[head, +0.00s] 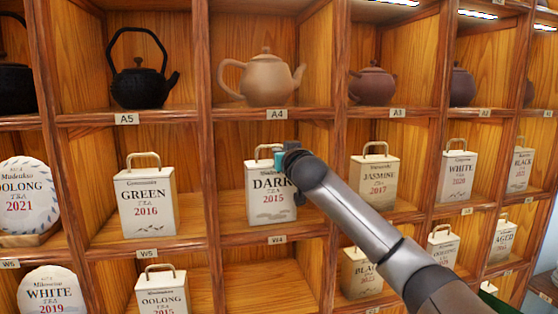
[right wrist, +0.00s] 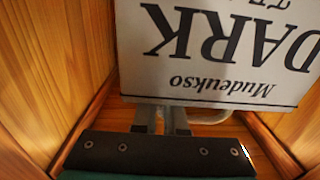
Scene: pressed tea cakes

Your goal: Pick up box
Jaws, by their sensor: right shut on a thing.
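A white box (head: 265,205) labelled "DARK TEA 2015" is in the compartment above tag W4, upright. Its handle (head: 262,151) is on top, partly hidden by my right gripper (head: 281,159). In the right wrist view the box (right wrist: 220,50) appears upside down, and the fingers of my right gripper (right wrist: 165,120) are shut at its handle (right wrist: 205,115). I cannot tell whether the box touches the shelf. My left gripper is out of view.
Wooden dividers (head: 205,180) and shelf boards flank the box closely. Neighbouring compartments hold a "GREEN" box (head: 147,200), a "JASMINE" box (head: 374,185) and a "WHITE" box (head: 459,177). A beige teapot (head: 264,82) stands above. The compartment below looks empty.

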